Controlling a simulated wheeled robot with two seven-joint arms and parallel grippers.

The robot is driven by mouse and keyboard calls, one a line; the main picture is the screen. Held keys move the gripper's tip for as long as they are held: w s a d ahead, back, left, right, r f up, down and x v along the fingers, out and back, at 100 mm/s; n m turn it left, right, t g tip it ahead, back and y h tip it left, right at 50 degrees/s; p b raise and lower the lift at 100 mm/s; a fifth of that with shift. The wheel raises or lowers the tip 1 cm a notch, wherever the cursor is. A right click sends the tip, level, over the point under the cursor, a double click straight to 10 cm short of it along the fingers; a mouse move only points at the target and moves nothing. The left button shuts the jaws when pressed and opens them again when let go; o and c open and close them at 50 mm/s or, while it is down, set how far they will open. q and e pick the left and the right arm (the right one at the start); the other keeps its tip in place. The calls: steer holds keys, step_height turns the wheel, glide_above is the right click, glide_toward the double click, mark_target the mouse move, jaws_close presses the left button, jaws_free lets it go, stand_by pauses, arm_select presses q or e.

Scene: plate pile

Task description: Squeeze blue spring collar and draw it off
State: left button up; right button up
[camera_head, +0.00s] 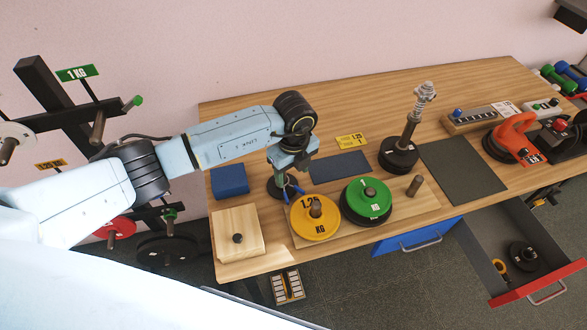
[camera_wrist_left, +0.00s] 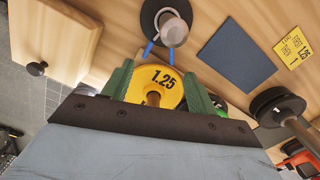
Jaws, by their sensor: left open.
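The blue spring collar (camera_head: 293,188) shows only in part beside my left gripper in the head view. In the left wrist view, two blue handles of the collar (camera_wrist_left: 149,48) stick out from a grey post (camera_wrist_left: 174,32) on a round black base. My left gripper (camera_head: 286,172) is over that post, pointing down. In the left wrist view its green fingers (camera_wrist_left: 160,76) are apart with nothing held, and the collar handles lie just beyond them. My right gripper is not in view.
A yellow 1.25 KG plate (camera_head: 314,218) and a green plate (camera_head: 367,198) lie close in front. A wooden box (camera_head: 238,235) and blue block (camera_head: 230,180) stand left. A spring-topped post (camera_head: 409,130) rises to the right. An open drawer (camera_head: 540,287) juts out at lower right.

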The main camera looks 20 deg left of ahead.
arm_select(q)
steer(key=b, duration=0.3)
glide_above(286, 188)
steer(key=s+d, duration=0.2)
steer(key=shift+w+d+f, duration=0.1)
steer(key=shift+f, duration=1)
steer(key=shift+w+d+f, duration=0.1)
steer(key=shift+f, duration=1)
steer(key=shift+f+b, duration=1.6)
steer(key=shift+f, duration=0.3)
steer(key=shift+c, duration=0.5)
steer(key=c, duration=1.1)
steer(key=shift+o, duration=0.2)
steer(key=shift+w, duration=0.1)
